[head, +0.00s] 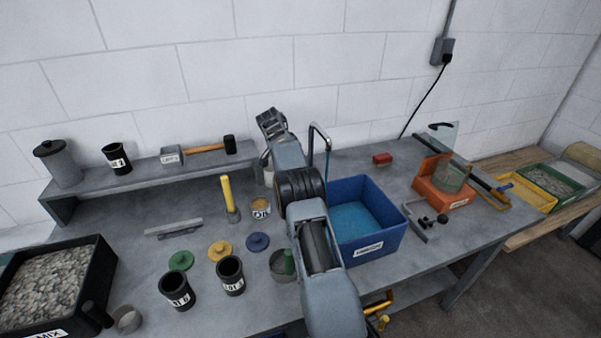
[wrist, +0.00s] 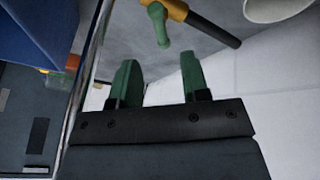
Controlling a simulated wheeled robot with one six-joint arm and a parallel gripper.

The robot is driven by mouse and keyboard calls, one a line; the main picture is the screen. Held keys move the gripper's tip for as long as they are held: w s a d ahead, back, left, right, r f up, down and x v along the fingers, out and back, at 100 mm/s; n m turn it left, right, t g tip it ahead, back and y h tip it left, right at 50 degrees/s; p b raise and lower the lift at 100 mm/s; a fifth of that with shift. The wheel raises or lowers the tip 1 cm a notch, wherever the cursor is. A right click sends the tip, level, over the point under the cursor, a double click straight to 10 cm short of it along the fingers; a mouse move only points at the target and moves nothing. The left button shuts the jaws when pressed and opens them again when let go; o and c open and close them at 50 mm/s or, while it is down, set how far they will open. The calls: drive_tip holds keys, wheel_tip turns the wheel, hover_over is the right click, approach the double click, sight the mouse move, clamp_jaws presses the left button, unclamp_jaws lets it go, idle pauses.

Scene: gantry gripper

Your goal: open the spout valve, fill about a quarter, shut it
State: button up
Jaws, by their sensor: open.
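My gripper (wrist: 159,62) is open, its two green fingers apart with nothing between them in the wrist view. Just beyond the fingertips is a green knob-ended lever (wrist: 157,24) beside a yellow-orange bar with a dark end; it looks like the valve handle, but I cannot be sure. In the head view the curved metal spout (head: 320,130) rises at the back edge of the blue bin (head: 384,246). The bin holds a lighter blue surface.
Left of my arm stand black cups (head: 177,292), coloured lids (head: 219,251) and a yellow-handled tool (head: 227,193). A shelf (head: 147,174) with a mallet runs along the wall. Right of the bin are a grey clamp (head: 425,222) and an orange box (head: 443,192). A red block (head: 382,159) lies behind.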

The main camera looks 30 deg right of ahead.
drive_tip(key=p+x, duration=0.1)
drive_tip(key=x, duration=0.7)
drive_tip(key=shift+d+f, duration=0.2)
drive_tip(key=shift+f, duration=0.15)
clamp_jaws()
